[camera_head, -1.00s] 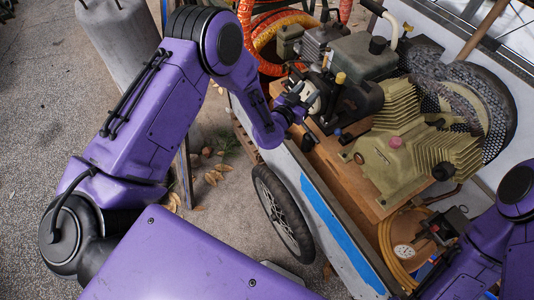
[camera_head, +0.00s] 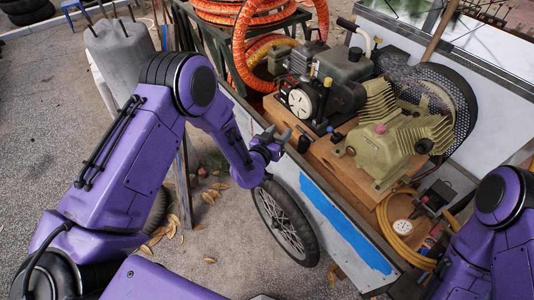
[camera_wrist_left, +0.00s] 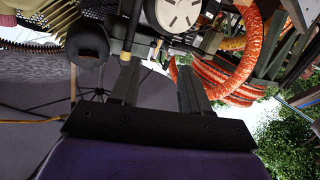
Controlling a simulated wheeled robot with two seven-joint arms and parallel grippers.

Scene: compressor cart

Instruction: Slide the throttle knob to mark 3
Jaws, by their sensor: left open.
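The engine (camera_head: 335,75) stands on the cart, with a white round disc (camera_head: 299,102) on its near side. A small yellow knob (camera_head: 327,82) sits beside the disc; I cannot tell whether it is the throttle knob, and I can read no marks. My left gripper (camera_head: 278,133) is open and empty, below and in front of the disc, apart from the engine. In the left wrist view its two fingers (camera_wrist_left: 157,66) stand apart, pointing toward the disc (camera_wrist_left: 180,12). My right arm shows at the lower right, with its gripper out of view.
A tan compressor pump (camera_head: 385,135) stands right of the engine on a wooden board. Orange hoses (camera_head: 240,45) lie behind. The cart's side with blue tape (camera_head: 340,230) and a wheel (camera_head: 283,220) are below the gripper. A grey container (camera_head: 120,55) stands at left.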

